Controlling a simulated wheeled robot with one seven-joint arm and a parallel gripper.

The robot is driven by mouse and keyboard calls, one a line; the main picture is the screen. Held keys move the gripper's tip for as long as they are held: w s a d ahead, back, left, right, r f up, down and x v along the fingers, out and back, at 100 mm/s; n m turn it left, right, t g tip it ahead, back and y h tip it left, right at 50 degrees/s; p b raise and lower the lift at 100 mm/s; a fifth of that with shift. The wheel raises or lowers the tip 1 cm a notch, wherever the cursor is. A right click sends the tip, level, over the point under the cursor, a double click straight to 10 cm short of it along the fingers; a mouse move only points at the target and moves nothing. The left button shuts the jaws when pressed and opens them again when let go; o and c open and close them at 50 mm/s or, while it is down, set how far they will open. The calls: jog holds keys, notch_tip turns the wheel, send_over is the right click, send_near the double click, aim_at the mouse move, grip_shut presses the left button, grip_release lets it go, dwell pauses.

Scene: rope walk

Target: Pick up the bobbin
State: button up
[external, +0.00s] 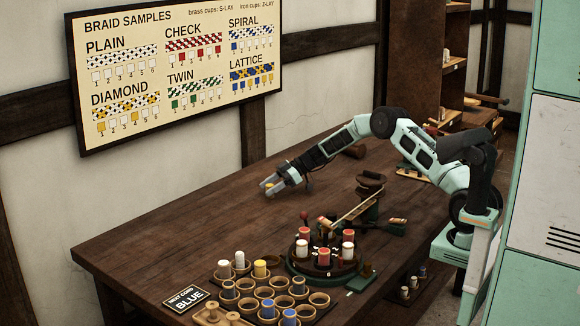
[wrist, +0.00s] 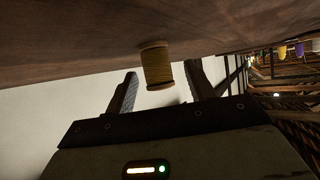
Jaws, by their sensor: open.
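A bobbin wound with yellow thread (wrist: 158,66), with pale wooden ends, shows in the wrist view, where the picture is tipped over and the table is at the top. One end of it meets the table top or lies very close to it. My gripper (wrist: 160,82) is open, with one dark finger on each side of the bobbin and visible gaps between. In the external view my gripper (external: 270,187) is low over the far left part of the table, with a small yellow patch of the bobbin (external: 268,187) at its fingers. Finger contact is not visible.
The table (external: 170,230) is clear around my gripper. A round braiding stand (external: 325,262) with red and white bobbins stands nearer the front. A rack of cups (external: 270,293) holds several bobbins. A sign (external: 185,298) reads "NEXT CORD BLUE". A braid sample board (external: 180,70) hangs on the wall.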

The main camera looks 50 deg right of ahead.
jog(key=shift+a+f, duration=0.1)
jog(key=c, duration=1)
jog(key=shift+c, duration=0.2)
